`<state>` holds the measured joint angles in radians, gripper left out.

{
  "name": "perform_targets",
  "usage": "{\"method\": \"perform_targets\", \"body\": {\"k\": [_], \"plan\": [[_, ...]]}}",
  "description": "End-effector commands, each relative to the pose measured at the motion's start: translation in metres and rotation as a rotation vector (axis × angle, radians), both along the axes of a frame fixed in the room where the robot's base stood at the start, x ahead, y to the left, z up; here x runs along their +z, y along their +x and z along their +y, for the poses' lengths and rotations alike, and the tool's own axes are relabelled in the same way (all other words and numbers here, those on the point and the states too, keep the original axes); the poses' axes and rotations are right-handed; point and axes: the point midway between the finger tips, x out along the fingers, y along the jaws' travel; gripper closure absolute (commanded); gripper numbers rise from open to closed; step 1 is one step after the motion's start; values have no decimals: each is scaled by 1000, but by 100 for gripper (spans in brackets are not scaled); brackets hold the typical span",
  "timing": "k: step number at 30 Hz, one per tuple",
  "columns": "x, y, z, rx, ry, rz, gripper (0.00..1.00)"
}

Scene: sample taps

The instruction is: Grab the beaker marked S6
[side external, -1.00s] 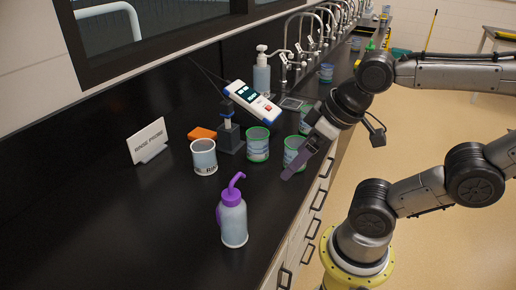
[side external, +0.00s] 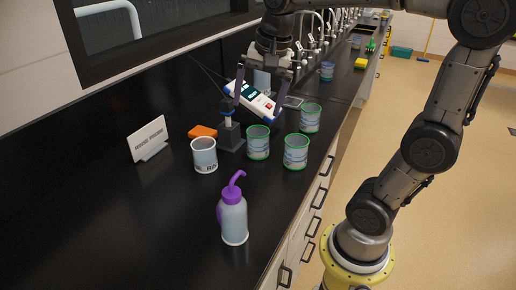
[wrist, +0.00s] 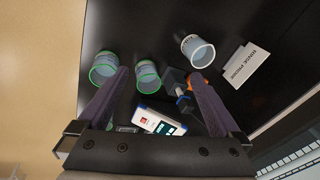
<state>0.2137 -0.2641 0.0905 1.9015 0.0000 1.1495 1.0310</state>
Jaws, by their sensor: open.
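Three green-rimmed beakers stand upright on the black bench: one in the middle (side external: 258,144), one at the front right (side external: 296,153) and one behind (side external: 310,119). A white-rimmed beaker (side external: 205,157) stands left of them. Another blue beaker (side external: 327,72) stands farther back. I cannot read S6 on any of them. My gripper (side external: 259,110) is open and empty, pointing down above the bench near the meter, behind the middle beaker. In the wrist view, two green-rimmed beakers (wrist: 104,68) (wrist: 147,76) and the white-rimmed beaker (wrist: 198,50) show beyond the spread fingers.
A purple-topped wash bottle (side external: 233,217) stands in front. A rinse probe sign (side external: 149,138) and an orange block (side external: 202,131) are at left. Taps line the back.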

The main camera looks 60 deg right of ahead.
Motion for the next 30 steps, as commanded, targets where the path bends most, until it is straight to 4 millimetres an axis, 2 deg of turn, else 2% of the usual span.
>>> {"method": "perform_targets", "body": {"k": [1,6,9,12,19,27,30], "plan": [[-7,18,-17,-92,22,38,0],[-35,56,-68,-309,72,135,0],[-55,67,-92,-360,87,180,0],[-74,69,-108,-394,101,220,0],[-99,64,-119,-421,112,247,0],[-149,63,-118,-418,111,248,0],[-161,64,-118,-418,111,245,0]]}}
